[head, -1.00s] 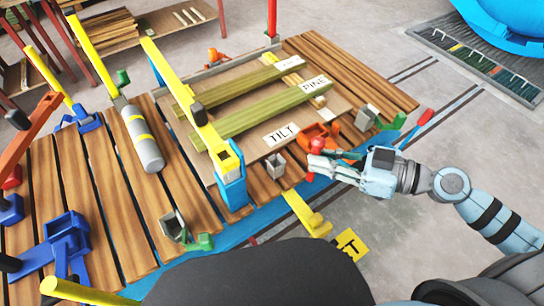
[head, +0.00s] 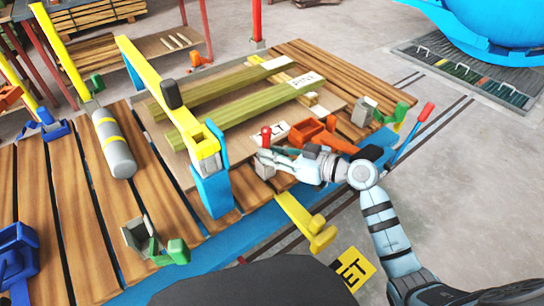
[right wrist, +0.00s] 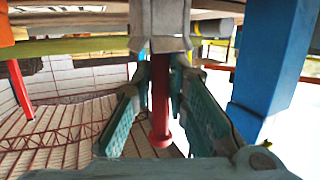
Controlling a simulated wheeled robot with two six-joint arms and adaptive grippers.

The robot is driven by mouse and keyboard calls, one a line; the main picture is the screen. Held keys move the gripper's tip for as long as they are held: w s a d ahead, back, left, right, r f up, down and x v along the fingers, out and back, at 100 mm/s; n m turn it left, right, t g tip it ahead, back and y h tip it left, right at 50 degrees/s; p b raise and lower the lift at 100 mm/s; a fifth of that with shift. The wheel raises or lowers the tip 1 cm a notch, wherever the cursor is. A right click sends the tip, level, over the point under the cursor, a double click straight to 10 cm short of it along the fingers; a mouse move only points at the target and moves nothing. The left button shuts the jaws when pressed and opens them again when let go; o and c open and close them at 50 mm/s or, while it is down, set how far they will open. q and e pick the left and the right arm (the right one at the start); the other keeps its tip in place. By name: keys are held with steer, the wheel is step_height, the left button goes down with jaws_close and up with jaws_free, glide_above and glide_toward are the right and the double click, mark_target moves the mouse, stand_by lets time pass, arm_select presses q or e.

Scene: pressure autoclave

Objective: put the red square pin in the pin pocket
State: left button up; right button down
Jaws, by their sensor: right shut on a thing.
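The red pin (head: 266,131) has a round knob on top and stands roughly upright in my right gripper (head: 268,156). In the right wrist view, the pin (right wrist: 160,105) lies between the two fingers (right wrist: 160,95), which are shut on it. The grey pin pocket (head: 264,169) is on the slatted deck, directly below the gripper. In the right wrist view, the pocket (right wrist: 160,20) shows at the top and the pin's shaft meets its flared mouth. How deep the pin's end is in the pocket is hidden. My left gripper is not in view.
A yellow bar on a blue post (head: 212,190) stands close left of the pocket. An orange bracket (head: 318,134) lies right behind my gripper. A grey cylinder (head: 114,145) lies on the left.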

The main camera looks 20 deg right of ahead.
steer(key=shift+w, duration=0.2)
steer(key=c, duration=1.6)
jaws_free()
steer(key=shift+r, duration=0.15)
steer(key=shift+o, duration=0.2)
steer(key=v, duration=1.2)
